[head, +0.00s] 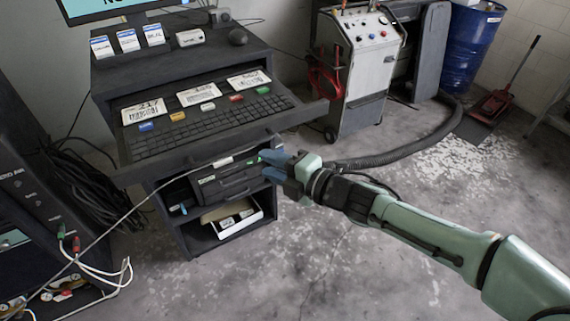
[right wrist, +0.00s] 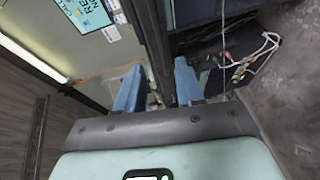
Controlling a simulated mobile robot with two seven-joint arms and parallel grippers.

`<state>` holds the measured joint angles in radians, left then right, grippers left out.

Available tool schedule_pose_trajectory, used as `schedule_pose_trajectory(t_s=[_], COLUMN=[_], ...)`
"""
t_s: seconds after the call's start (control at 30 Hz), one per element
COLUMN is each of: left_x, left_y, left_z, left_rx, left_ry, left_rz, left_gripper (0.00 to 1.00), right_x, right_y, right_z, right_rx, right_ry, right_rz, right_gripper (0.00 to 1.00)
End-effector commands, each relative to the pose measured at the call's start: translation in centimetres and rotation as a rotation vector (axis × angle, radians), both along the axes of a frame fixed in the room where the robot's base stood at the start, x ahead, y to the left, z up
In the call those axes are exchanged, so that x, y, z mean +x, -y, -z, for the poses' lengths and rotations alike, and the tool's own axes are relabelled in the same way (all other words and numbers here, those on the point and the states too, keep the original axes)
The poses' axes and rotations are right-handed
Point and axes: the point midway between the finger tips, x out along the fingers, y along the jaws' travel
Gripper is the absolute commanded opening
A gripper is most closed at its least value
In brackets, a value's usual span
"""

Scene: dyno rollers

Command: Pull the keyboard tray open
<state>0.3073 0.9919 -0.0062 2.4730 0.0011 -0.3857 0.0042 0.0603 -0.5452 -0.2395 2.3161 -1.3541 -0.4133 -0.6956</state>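The keyboard tray (head: 298,116) is a dark shelf that juts out from the cart below its top. It carries a dark keyboard (head: 215,124) and several printed cards. My right gripper (head: 268,167) is just in front of the cart, below the tray's front edge. My left gripper is not in view.
A monitor (head: 110,6) stands on the cart top. Below the tray are a dark drawer unit (head: 228,184) and a white box (head: 238,222). A grey machine (head: 366,55) with a hose and a blue barrel (head: 470,45) stand behind. Floor in front is clear.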

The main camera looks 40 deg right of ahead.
Motion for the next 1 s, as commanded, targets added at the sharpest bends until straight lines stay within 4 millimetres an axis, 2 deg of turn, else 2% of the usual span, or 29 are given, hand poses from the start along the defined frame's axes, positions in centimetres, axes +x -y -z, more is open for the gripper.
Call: schedule_pose_trajectory(t_s=[0.1,0.3,0.87,1.0], left_x=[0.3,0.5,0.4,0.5], left_y=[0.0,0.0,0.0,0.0], left_z=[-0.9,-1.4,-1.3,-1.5], left_rx=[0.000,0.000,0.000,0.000], left_ry=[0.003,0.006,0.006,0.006], left_rz=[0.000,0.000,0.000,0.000], left_gripper=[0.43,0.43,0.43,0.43], right_x=[-1.9,-3.3,-3.4,-2.6], right_y=[0.3,0.6,0.5,0.2], right_z=[-0.6,-0.7,-0.6,0.6], right_rx=[0.000,0.001,0.001,0.042], right_ry=[0.003,0.000,-0.001,-0.038], right_rz=[0.001,0.000,0.000,0.002], right_gripper=[0.37,0.37,0.37,0.37])
